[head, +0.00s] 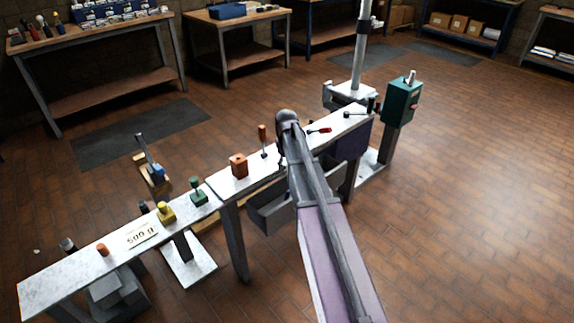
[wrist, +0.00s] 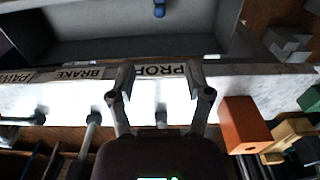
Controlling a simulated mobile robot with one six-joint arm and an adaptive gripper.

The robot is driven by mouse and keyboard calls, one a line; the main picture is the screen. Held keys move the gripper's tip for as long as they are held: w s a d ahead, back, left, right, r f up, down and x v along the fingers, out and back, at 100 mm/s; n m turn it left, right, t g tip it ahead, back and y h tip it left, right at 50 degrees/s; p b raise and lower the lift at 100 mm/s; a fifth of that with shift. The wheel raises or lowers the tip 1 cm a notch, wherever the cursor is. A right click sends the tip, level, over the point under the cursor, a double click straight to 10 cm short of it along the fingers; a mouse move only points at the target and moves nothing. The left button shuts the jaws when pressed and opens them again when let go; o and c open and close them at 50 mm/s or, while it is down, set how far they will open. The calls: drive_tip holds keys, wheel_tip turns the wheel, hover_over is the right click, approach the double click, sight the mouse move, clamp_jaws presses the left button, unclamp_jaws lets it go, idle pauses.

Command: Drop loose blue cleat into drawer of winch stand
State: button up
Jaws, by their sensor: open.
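My gripper (wrist: 160,78) is open and empty in the wrist view, its two fingers apart over the white stand top (wrist: 60,98) at the label reading PROP. A small blue piece (wrist: 159,9), which looks like the blue cleat, lies inside the open grey drawer (wrist: 105,22) beyond the fingers. It is apart from the gripper and partly cut off by the frame's top edge. In the head view the open drawer (head: 265,216) hangs below the bench top, and my arm hides part of it. The gripper itself is hidden behind my arm there.
An orange block (wrist: 245,124) sits right of my gripper; grey-headed pegs (wrist: 92,122) stand to the left. In the head view, an orange-handled tool (head: 262,138), green box on a post (head: 402,100) and tall mast (head: 362,45) stand near. The floor at right is clear.

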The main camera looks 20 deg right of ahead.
drive_tip(key=shift+s, duration=0.1)
idle(0.5)
drive_tip(key=s+a+m, duration=0.2)
drive_tip(key=s+a, duration=0.5)
drive_tip(key=s, duration=0.4)
drive_tip(key=s+a+m, duration=0.2)
drive_tip(key=s+a, duration=0.6)
drive_tip(key=s, duration=0.3)
drive_tip(key=shift+s, duration=0.2)
drive_tip(key=shift+r, duration=0.1)
wheel_tip(320, 180, up, 17)
drive_tip(key=p, duration=1.7)
